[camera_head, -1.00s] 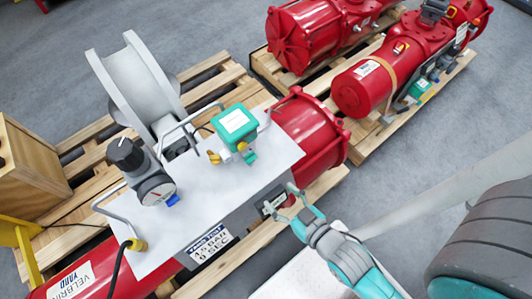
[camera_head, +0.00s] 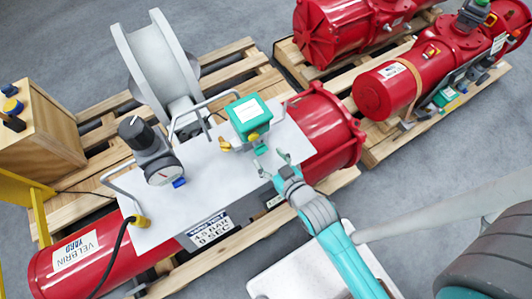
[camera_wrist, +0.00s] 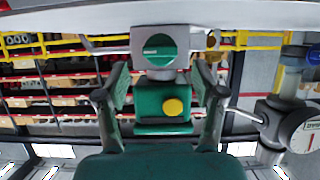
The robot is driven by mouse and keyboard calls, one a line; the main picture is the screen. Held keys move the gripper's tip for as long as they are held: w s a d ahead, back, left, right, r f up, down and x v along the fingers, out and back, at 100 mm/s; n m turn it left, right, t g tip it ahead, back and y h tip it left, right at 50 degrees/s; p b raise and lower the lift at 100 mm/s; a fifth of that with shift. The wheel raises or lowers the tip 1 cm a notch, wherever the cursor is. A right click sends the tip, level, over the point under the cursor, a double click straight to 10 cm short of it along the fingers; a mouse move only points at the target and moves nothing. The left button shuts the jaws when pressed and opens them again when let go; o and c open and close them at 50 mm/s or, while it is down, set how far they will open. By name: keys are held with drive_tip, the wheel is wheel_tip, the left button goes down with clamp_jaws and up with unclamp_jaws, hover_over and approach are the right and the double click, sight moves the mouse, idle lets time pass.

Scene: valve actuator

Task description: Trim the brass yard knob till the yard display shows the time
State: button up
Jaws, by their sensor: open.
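A brass fitting (camera_head: 226,146), perhaps the yard knob, sticks out left of a green-topped box (camera_head: 248,116) on the white panel. It also shows in the wrist view (camera_wrist: 212,45), beyond a fingertip. A yellow round button (camera_wrist: 173,107) is on the box's green body, below a slotted green knob (camera_wrist: 159,48). My gripper (camera_head: 272,163) is open and empty, close in front of the box. Its fingers (camera_wrist: 160,82) stand either side of the green body, apparently without touching. A small display (camera_head: 275,201) is on the panel's front side, its reading too small to read.
A pressure gauge with black knob (camera_head: 160,172) stands left on the white panel (camera_head: 215,185). Wire handles rise at the panel's edges. A sign (camera_head: 209,230) reads "4.5 BAR 9 SEC". A grey wheel (camera_head: 155,60) stands behind; red cylinders on pallets lie around.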

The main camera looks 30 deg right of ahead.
sight(261, 154)
drive_tip(key=shift+x, duration=1.35)
drive_tip(key=c, duration=1.1)
drive_tip(key=shift+c, duration=0.2)
drive_tip(key=shift+a, duration=0.1)
drive_tip(key=n+h, duration=0.1)
drive_tip(key=n, duration=0.1)
drive_tip(key=n+h, duration=0.1)
drive_tip(key=n, duration=0.1)
drive_tip(key=shift+a+f+h, duration=0.15)
drive_tip(key=shift+a+h, duration=0.15)
drive_tip(key=shift+a, duration=0.05)
drive_tip(key=shift+a+f+n+t+h, duration=0.1)
drive_tip(key=shift+n+t+h, duration=0.1)
drive_tip(key=shift+n+h, duration=0.45)
drive_tip(key=shift+a+f+n+t+h, duration=0.1)
drive_tip(key=shift+n+t+h, duration=0.2)
drive_tip(key=shift+n, duration=0.65)
